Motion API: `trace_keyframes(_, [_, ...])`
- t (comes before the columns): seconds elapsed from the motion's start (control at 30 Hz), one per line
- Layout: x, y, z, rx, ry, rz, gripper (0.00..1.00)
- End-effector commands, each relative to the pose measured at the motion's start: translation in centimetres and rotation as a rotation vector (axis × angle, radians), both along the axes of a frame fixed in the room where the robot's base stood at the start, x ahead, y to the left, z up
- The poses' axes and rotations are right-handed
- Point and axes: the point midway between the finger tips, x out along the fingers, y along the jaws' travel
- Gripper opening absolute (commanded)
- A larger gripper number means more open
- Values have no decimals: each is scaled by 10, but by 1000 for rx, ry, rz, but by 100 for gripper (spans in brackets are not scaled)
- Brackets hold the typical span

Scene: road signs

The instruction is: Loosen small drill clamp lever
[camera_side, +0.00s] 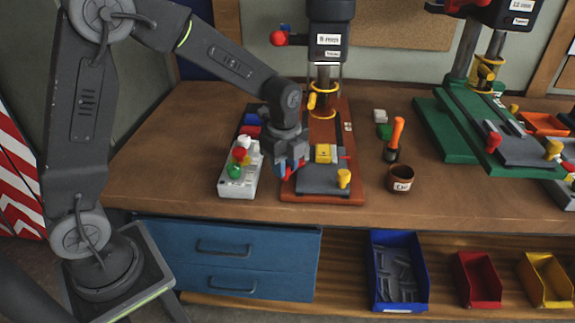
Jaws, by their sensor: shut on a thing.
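The small drill (329,50), with a label that appears to read 8 mm, stands on a red-brown base (323,199) at the middle of the bench. A grey vise plate (318,183) lies on the base, with a yellow block (324,153) and a yellow knob (344,178) on it. My gripper (287,170) points down at the left front of this vise. It is shut on a small red lever (287,173), which seems to be the clamp lever. The fingers hide most of the lever, so its angle cannot be told.
A grey control box (238,180) with coloured buttons stands just left of my gripper. Right of the drill are an orange-handled tool (397,134) and a brown cup (401,179). A larger green drill (458,125) stands further right. Bins (399,300) sit below the bench.

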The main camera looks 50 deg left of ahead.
Motion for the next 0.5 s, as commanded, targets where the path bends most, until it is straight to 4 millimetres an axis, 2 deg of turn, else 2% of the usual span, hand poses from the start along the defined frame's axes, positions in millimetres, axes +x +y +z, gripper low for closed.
trace_keyframes(0.47, [0,2,1,1,-2,-20,0])
trace_keyframes(0.5, [0,2,1,1,-2,-20,27])
